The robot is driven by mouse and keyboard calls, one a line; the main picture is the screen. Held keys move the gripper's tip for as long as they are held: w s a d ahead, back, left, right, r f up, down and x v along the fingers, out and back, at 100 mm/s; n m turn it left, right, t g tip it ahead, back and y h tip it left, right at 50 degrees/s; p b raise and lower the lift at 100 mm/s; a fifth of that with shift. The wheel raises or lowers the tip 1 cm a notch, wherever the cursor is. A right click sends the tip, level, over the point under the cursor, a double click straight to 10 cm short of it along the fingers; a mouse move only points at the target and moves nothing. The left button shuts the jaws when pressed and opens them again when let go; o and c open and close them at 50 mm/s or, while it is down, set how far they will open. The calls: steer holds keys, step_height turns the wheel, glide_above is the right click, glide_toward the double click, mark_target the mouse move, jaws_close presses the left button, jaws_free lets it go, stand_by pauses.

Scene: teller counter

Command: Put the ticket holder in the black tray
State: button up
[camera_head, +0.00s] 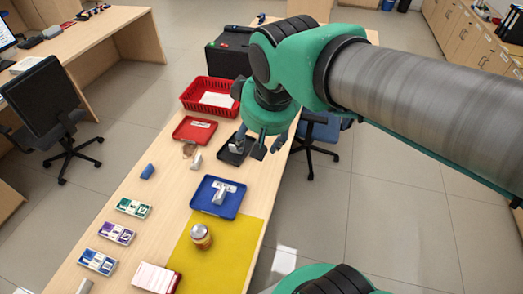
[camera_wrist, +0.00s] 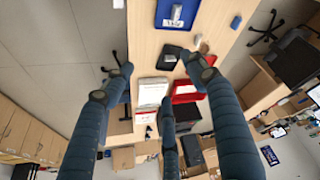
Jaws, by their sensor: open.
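The black tray (camera_head: 224,157) lies on the counter, right of the middle, partly hidden by my gripper. A small pale grey-white piece (camera_head: 238,146), perhaps the ticket holder, appears inside it. The black tray also shows in the wrist view (camera_wrist: 163,60), with a pale piece on it. A small white upright piece (camera_head: 195,162) stands on the wood left of the tray; I cannot tell whether it is a ticket holder. My gripper (camera_head: 257,142) is open above the right side of the black tray. Its spread fingers also show in the wrist view (camera_wrist: 158,75), with nothing between them.
A blue tray (camera_head: 230,213) with a white piece in it lies nearer, beside a jar (camera_head: 201,236) on a yellow mat (camera_head: 232,262). A red tray (camera_head: 184,134) and a red basket (camera_head: 192,103) are farther back. Several small boxes line the left edge.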

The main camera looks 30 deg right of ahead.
steer(key=s+a+f, duration=0.1)
steer(key=s, duration=0.5)
steer(key=shift+s+m+t+y, duration=0.3)
steer(key=shift+s+m+t, duration=0.05)
steer(key=shift+m+t, duration=0.05)
